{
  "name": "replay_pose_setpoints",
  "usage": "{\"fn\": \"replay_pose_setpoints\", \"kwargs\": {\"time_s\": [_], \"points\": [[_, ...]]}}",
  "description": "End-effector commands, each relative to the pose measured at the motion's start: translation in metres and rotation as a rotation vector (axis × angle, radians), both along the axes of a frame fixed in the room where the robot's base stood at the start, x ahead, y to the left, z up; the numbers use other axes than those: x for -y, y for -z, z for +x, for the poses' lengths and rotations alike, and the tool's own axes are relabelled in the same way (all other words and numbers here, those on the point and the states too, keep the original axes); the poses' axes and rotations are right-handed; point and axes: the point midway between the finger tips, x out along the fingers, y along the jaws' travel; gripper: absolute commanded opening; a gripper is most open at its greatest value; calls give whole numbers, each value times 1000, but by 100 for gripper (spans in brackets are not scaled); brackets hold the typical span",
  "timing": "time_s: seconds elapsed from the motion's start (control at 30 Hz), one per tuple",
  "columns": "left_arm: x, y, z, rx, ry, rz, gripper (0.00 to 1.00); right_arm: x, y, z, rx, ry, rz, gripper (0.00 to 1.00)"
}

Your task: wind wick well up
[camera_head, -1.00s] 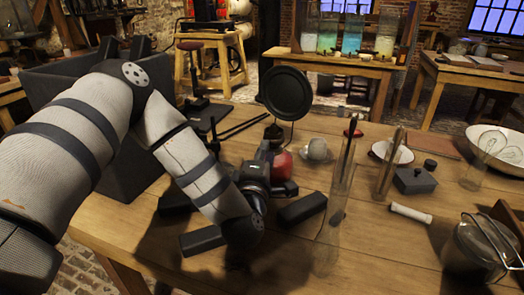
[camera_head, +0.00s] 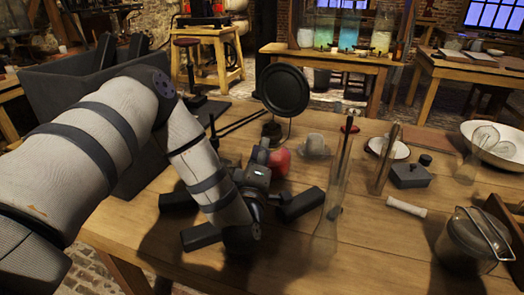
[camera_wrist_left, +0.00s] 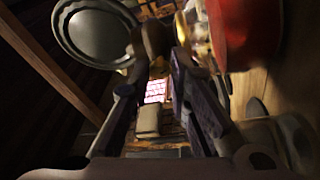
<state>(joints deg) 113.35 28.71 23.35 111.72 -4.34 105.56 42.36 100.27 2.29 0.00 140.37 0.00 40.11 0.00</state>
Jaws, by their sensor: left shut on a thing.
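A lamp with a red body (camera_head: 280,160) stands on the table, with a round dark disc (camera_head: 283,90) behind and above it. My left gripper (camera_head: 264,153) is at the left side of the red body. In the left wrist view, the red body (camera_wrist_left: 245,35) fills the upper right and the disc (camera_wrist_left: 95,32) is at the upper left. The left fingers (camera_wrist_left: 163,48) close around a small brownish part (camera_wrist_left: 151,40), which looks like the lamp's wick knob. The wick itself cannot be made out. My right gripper is not in view.
A tall glass tube (camera_head: 328,225) stands close to the right of my left arm. A white rod (camera_head: 406,206), a dark box (camera_head: 411,175) and a glass jar (camera_head: 463,243) are farther right. The front middle of the table is clear.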

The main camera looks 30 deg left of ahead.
Motion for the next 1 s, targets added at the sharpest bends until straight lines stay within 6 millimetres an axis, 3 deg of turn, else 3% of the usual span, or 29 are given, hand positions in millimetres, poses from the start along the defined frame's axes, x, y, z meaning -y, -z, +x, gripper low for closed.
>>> {"fn": "replay_pose_setpoints", "kwargs": {"time_s": [0.17,0.2,0.27,0.7,0.83,1.0], "points": [[-1,-1,0,2,-3,0,0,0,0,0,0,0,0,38],[-1,-1,0,2,-3,0,24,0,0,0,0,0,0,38],[-1,-1,0,2,-3,0,38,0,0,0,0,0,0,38],[0,1,0,-1,-2,-18,38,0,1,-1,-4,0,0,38],[-1,2,0,-1,-4,-236,38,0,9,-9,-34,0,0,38],[-3,0,0,10,-9,-746,38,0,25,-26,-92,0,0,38]]}}
